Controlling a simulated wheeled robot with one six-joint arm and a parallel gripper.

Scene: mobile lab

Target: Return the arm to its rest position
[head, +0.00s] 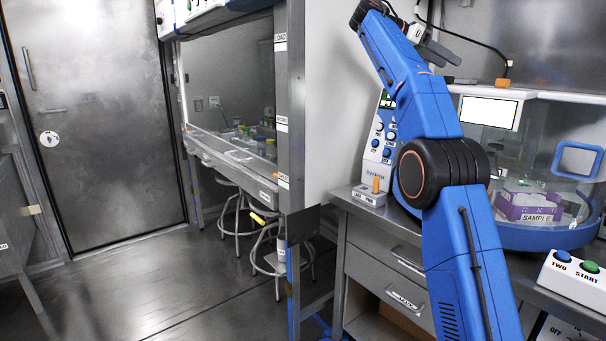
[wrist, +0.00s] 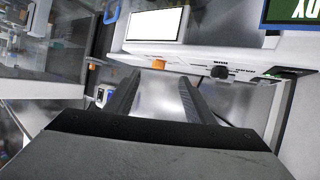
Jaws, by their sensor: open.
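My blue arm (head: 410,90) rises from the lower right of the head view, bends at a black joint and reaches up to the top edge. My gripper (head: 448,50) is at its upper end, in front of the grey wall and above the bench. In the wrist view my gripper (wrist: 158,82) shows two dark fingers spread apart with nothing between them. Part of the wrist is cut off by the top of the head view.
A clear-walled machine (head: 535,95) with a purple SAMPLE rack (head: 530,205) inside stands on the right of the bench. A button box (head: 575,275) is in front of it. A white control panel (head: 380,140) is beside my arm. Stools (head: 265,240) stand left; the floor (head: 150,290) is clear.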

